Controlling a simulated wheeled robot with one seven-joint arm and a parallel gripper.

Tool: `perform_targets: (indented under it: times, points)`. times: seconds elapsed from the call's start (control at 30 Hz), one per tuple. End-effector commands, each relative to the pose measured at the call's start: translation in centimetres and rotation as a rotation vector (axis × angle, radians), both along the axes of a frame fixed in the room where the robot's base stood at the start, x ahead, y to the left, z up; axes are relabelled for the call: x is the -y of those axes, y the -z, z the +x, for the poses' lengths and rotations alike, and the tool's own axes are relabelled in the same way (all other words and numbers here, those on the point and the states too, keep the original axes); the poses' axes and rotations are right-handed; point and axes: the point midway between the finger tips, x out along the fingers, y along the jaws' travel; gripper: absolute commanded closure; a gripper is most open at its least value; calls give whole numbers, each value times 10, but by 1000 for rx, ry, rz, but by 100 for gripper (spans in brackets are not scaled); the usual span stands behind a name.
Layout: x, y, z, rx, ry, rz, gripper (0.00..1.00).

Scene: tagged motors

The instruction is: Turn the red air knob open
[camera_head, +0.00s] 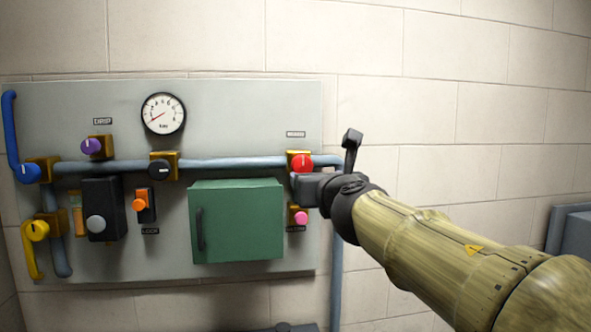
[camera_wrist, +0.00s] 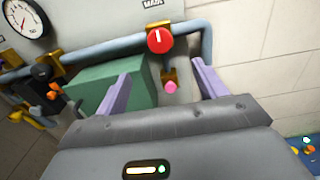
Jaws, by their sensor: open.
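The red knob (camera_head: 301,163) sits on a brass valve block on the blue-grey pipe, at the right end of the wall panel. Its white mark points up, and a small label is above it. In the wrist view the red knob (camera_wrist: 159,40) is beyond my fingertips, a little above the gap between them, with its label reading "MAIN". My gripper (camera_wrist: 159,80) is open and empty, its two purple fingers spread apart. In the head view my gripper (camera_head: 325,165) is just right of and below the knob. I cannot tell from this view whether it touches anything.
A pink knob (camera_head: 301,218) is just below the red one. A green box (camera_head: 237,222) with a handle is to its lower left. Black, purple, blue, yellow and orange knobs and a gauge (camera_head: 163,114) are further left. The wall to the right is bare.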

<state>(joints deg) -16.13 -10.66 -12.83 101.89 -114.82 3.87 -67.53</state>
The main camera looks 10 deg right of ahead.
Motion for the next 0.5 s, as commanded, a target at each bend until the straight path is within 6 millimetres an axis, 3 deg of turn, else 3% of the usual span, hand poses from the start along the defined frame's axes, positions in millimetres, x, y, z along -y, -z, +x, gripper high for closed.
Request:
perform_targets:
  times: [0.5]
  points:
    - [0,1,79,-1,1,-1,29]
